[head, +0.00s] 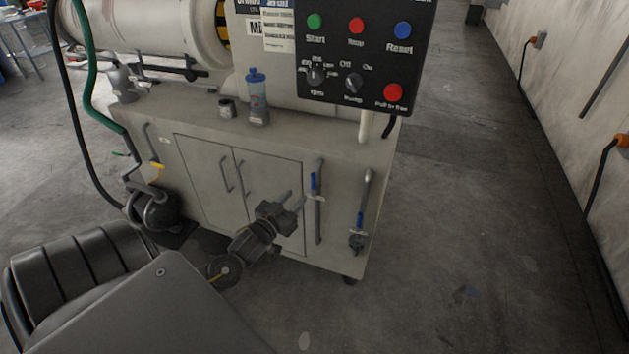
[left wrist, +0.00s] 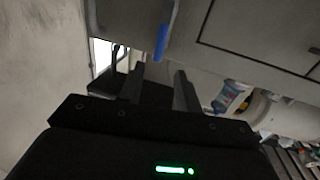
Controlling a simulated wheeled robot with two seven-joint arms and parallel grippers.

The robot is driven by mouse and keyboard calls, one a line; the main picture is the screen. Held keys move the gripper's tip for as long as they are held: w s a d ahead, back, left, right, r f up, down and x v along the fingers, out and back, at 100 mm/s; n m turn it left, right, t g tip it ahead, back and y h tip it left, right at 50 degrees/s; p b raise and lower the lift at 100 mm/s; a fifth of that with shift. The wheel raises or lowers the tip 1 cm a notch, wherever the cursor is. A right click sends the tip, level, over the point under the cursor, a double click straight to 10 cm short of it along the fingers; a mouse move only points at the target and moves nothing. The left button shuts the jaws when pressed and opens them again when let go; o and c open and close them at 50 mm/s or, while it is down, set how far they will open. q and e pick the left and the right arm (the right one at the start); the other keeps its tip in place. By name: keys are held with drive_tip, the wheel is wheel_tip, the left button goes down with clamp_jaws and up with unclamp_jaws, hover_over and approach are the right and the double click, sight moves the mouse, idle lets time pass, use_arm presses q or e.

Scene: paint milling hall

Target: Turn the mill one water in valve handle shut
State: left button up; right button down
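Two blue valve handles sit on vertical pipes on the mill cabinet's front: a left blue handle (head: 313,183) and a right blue handle (head: 360,219). Both point roughly up and down along their pipes. I cannot read which one is water in. My left gripper (head: 293,199) is just left of the left handle, in front of the cabinet doors, apart from it. In the left wrist view my left gripper (left wrist: 159,70) has its fingers spread with nothing between them. A blue handle (left wrist: 161,42) shows beyond the fingertips. My right gripper is not in view.
The cabinet (head: 200,145) carries a blue-capped bottle (head: 257,97), a small can (head: 227,107) and a black control panel (head: 365,50). A yellow handle (head: 158,166) and a dark round pump-like unit (head: 155,210) are at its left. Open floor (head: 480,200) lies to the right.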

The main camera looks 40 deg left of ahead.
sight(312, 179)
use_arm(q)
drive_tip(key=w, duration=0.3)
drive_tip(key=w+a, duration=0.1)
drive_tip(key=w, duration=0.6)
drive_tip(key=shift+w+a+r, duration=0.15)
drive_tip(key=shift+w+r, duration=0.2)
drive_tip(key=shift+w, duration=0.05)
clamp_jaws()
